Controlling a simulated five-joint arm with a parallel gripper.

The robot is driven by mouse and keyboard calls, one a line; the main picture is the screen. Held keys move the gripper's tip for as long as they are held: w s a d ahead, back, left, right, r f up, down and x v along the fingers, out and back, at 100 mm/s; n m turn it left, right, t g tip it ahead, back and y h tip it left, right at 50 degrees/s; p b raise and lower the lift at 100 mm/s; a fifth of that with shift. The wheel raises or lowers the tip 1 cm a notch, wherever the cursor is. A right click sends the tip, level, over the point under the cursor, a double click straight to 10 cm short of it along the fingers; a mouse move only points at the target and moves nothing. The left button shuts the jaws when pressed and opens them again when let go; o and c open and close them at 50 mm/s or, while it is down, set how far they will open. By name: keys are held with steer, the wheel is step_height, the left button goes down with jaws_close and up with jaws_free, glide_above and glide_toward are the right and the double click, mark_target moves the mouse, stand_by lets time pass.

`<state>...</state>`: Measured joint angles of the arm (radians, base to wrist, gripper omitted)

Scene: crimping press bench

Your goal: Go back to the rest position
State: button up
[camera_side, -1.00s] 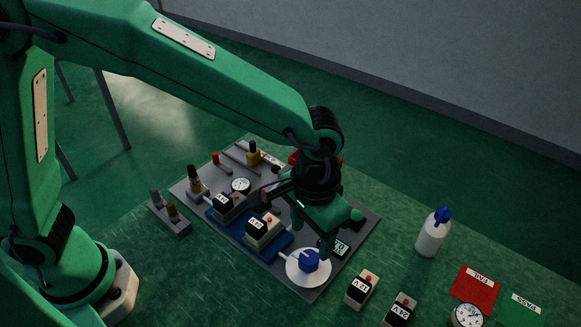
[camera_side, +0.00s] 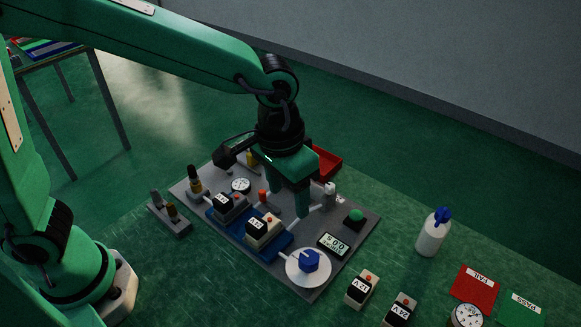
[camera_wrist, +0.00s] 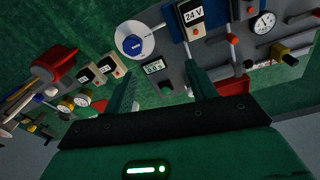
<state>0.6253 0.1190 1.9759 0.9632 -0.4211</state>
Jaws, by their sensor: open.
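My gripper (camera_side: 288,205) is open and empty above the grey panel (camera_side: 318,287), its green fingers pointing down. It hangs behind the labelled blocks on the blue plate and is apart from the blue knob (camera_side: 309,261) on its white disc. In the wrist view, the gripper (camera_wrist: 163,90) shows two spread fingers with nothing held between them. The knob (camera_wrist: 134,42) and the small display (camera_wrist: 154,67) lie beyond the fingers there. Whether a fingertip touches anything on the panel is hard to tell.
A green button (camera_side: 355,217) and a display (camera_side: 333,244) sit right of my gripper. A red tray (camera_side: 327,163) is behind it. Beige blocks (camera_side: 361,288), a white bottle (camera_side: 431,236), a red FAIL card (camera_side: 475,288) and a green PASS card (camera_side: 521,309) stand right.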

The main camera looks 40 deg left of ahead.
steer(key=s+a+r+t, duration=0.1)
steer(key=s+a+r, duration=0.1)
steer(key=a, duration=0.5)
steer(key=s+a+r+n+t, duration=0.1)
steer(key=s+a, duration=0.3)
steer(key=a, duration=0.4)
steer(key=s+a+r+n+t, duration=0.1)
steer(key=s+a+r+t, duration=0.1)
steer(key=a, duration=0.6)
step_height(320, 180, up, 2)
steer(key=shift+s+t+y, duration=0.3)
steer(key=shift+s+t, duration=0.1)
steer(key=shift+s, duration=0.4)
